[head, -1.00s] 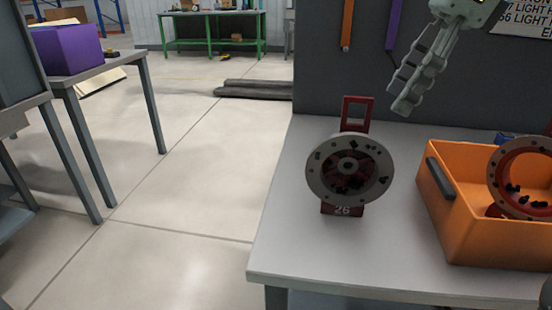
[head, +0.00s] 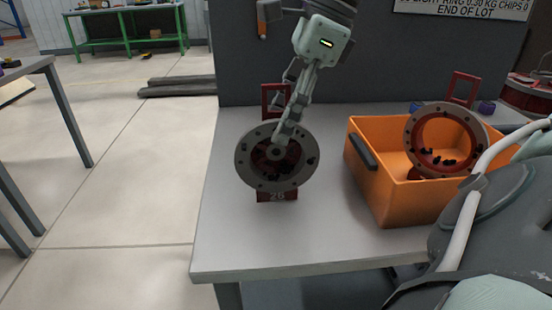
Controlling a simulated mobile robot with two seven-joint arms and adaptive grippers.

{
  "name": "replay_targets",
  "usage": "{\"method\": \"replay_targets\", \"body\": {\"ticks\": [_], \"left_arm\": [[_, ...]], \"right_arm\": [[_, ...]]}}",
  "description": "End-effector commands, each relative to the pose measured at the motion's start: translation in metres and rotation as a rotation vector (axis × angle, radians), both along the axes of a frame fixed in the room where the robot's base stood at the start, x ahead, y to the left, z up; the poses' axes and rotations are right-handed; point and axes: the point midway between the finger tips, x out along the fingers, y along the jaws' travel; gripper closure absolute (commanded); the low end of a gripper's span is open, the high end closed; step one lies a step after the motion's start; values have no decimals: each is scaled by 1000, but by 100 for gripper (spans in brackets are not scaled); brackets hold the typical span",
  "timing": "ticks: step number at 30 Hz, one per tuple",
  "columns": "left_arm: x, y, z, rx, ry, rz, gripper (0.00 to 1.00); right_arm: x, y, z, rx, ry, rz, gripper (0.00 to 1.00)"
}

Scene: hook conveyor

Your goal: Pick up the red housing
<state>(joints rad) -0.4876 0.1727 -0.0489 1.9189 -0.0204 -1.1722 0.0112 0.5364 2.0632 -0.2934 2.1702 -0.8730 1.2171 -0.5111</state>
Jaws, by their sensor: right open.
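A red housing with a grey bolted flange ring (head: 246,163) stands upright on the grey table. It has a red loop handle behind its top and a red foot marked 26. My right gripper (head: 284,128) reaches down from above and is open. Its fingers overlap the upper part of the ring and the handle in the head view. I cannot tell whether they touch it. A second red housing with a grey ring (head: 412,138) and a red handle sits in the orange crate (head: 398,206). My left gripper is not in view.
The crate stands on the table (head: 240,245) to the right of the first housing. A dark panel (head: 370,65) rises behind the table. Another red round part (head: 526,95) shows at the far right. Open floor lies to the left.

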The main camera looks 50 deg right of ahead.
Motion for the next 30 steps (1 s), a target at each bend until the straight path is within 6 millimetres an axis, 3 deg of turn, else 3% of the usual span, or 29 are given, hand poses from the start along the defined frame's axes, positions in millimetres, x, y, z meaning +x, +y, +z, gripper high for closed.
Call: {"method": "replay_targets", "body": {"ticks": [2, 15, 30], "left_arm": [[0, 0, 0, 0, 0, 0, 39], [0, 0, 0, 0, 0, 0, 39], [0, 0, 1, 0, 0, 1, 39]], "right_arm": [[0, 0, 0, 0, 0, 0, 46], [0, 0, 0, 0, 0, 0, 100], [1, 0, 7, 0, -6, -2, 100]]}}
